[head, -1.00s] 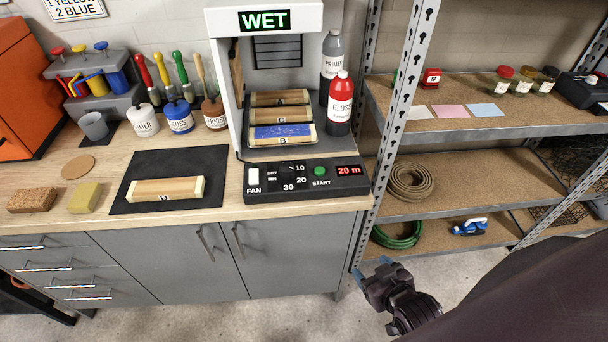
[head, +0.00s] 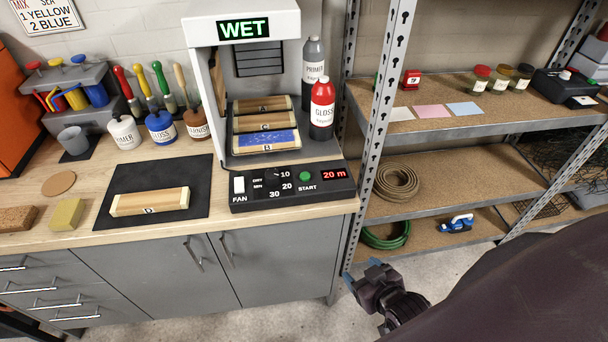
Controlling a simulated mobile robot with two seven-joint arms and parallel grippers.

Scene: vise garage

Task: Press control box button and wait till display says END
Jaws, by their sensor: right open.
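The black control box (head: 292,200) sits on the front of the counter, below the white drying cabinet (head: 192,33). Its green START button (head: 305,175) is at the box's upper middle. A small red display (head: 335,174) on the box reads 20 m. The sign (head: 244,29) on top of the cabinet reads WET in green. A white FAN switch (head: 239,185) is at the box's left. My right gripper (head: 362,275) is open and empty, low in front of the counter's right end, below and apart from the box. My left gripper is not in view.
Blocks A, C and B (head: 266,141) are stacked on racks inside the cabinet; B has a blue top. Block D (head: 150,202) lies on a black mat (head: 196,168).

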